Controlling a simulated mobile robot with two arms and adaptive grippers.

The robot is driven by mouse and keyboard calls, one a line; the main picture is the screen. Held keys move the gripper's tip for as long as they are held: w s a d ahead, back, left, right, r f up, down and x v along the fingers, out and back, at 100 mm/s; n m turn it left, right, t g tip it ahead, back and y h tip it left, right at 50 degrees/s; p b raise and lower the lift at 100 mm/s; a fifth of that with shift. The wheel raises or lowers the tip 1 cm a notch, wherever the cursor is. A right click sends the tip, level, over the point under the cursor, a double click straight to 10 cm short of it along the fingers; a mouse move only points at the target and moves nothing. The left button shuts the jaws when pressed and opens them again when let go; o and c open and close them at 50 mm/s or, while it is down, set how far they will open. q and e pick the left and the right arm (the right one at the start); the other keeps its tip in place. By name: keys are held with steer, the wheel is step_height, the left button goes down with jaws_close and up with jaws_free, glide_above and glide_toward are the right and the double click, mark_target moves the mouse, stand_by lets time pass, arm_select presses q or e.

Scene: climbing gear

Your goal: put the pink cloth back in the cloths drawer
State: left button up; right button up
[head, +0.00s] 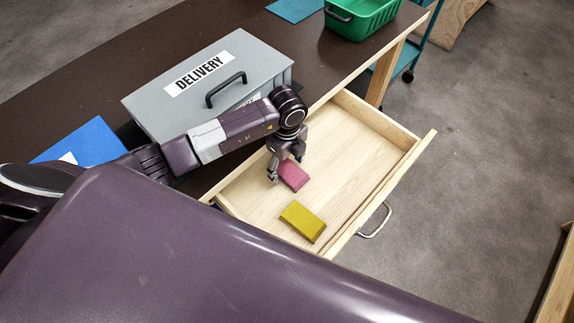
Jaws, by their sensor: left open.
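The pink cloth (294,176) is a small folded block inside the open wooden drawer (372,118), near its left side. A yellow cloth (303,221) lies on the drawer floor, nearer to me. My left gripper (285,172) reaches down into the drawer from the left, with its open fingers right at the pink cloth. I cannot tell whether the fingers touch the cloth, or whether the cloth rests fully on the drawer floor. My right gripper is not in view.
A grey metal box marked DELIVERY (215,80) stands on the dark table (90,80) behind my left arm. A green basket (362,17) and blue sheets are on the table. The drawer's right half is bare. Its metal handle (378,222) sticks out in front.

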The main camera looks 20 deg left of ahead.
mark_target(287, 168)
arm_select(q)
step_height(287, 168, up, 12)
steer(key=shift+r+b, duration=0.15)
steer(key=shift+b, duration=0.25)
stand_by(0.5)
